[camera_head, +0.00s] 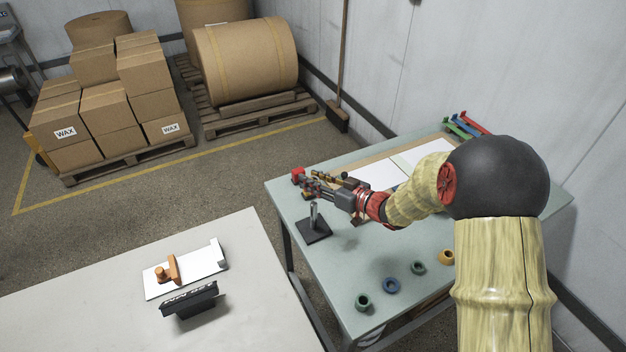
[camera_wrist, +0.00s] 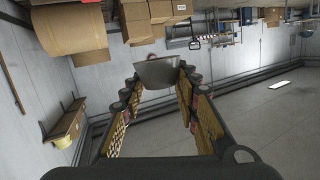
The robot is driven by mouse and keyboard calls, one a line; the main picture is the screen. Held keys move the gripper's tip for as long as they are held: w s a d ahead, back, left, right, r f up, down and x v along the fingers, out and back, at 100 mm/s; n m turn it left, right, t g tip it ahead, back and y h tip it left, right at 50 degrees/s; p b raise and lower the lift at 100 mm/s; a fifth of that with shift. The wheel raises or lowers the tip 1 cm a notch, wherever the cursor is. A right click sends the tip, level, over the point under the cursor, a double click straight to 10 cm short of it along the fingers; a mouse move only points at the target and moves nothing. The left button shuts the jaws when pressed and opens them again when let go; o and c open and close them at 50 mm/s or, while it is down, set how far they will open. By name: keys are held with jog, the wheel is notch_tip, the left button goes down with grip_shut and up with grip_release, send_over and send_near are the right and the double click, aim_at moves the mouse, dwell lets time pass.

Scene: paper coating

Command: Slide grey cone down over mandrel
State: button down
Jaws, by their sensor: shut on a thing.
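The grey cone (camera_wrist: 157,72) is between the fingertips of my gripper in the wrist view, its wider end toward the top of that picture. My gripper (camera_wrist: 159,80) is shut on it. In the head view my gripper (camera_head: 312,184) is above the table, just over and behind the mandrel (camera_head: 313,212). The mandrel is a short grey post on a black square base (camera_head: 314,233). I cannot make out the cone clearly in the head view, nor tell whether it touches the mandrel.
White sheets (camera_head: 378,175) lie behind my arm. A pale table (camera_head: 110,310) stands left.

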aim_at(314, 203)
jog(key=shift+d+r, duration=0.1)
jog(key=shift+f+b, duration=1.6)
jog(key=shift+f, duration=1.35)
jog(key=shift+f+b, duration=0.7)
jog(key=shift+f, duration=1.3)
jog(key=c, duration=1.3)
grip_release()
jog(key=shift+o, duration=0.2)
jog(key=v, duration=1.2)
jog(key=shift+f, duration=0.1)
